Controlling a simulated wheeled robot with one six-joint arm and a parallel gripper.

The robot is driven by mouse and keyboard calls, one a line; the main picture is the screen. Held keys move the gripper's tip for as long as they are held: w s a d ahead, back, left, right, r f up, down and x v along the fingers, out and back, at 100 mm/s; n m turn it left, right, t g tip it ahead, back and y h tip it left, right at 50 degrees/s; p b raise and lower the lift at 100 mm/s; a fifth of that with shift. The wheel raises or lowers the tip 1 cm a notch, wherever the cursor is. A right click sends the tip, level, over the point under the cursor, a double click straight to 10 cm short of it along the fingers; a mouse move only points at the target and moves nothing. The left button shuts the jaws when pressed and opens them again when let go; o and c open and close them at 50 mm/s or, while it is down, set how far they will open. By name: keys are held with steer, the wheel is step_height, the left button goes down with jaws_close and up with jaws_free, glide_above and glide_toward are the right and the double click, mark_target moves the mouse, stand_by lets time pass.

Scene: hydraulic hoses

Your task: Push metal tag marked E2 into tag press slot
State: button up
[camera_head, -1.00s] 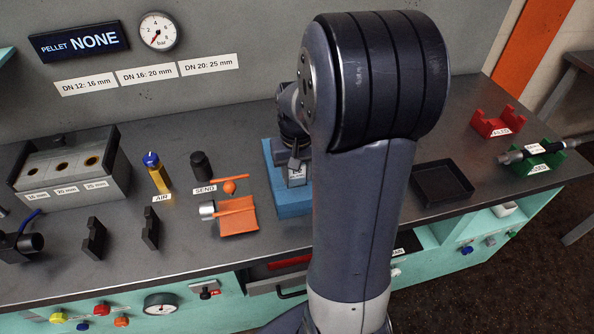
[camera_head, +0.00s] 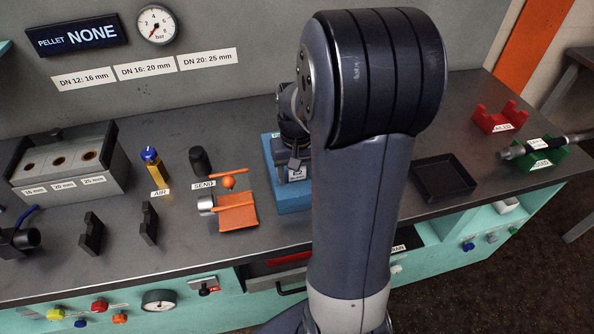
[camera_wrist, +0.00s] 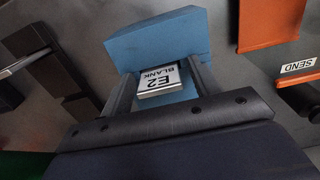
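The metal tag (camera_wrist: 161,80), marked E2 BLANK, sits between the two fingers of my gripper (camera_wrist: 162,88) in the wrist view. The blue tag press (camera_wrist: 160,35) lies just beyond the tag in the wrist view. In the head view the press (camera_head: 293,200) stands on the bench, partly behind my arm, with my gripper (camera_head: 295,163) over it. The slot is hidden, and I cannot tell whether the tag touches the press.
Left of the press lie an orange holder (camera_head: 237,212) and a dark SEND post (camera_head: 199,160). A black tray (camera_head: 442,178) and red (camera_head: 498,119) and green (camera_head: 540,155) cradles are at right. My arm blocks the middle.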

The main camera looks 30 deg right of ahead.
steer(key=shift+o, duration=0.6)
steer(key=shift+r, duration=0.1)
step_height(320, 180, up, 11)
steer(key=shift+f, duration=0.2)
step_height(320, 180, down, 10)
steer(key=shift+p, duration=0.35)
steer(key=shift+r, duration=0.2)
steer(key=shift+f, duration=0.15)
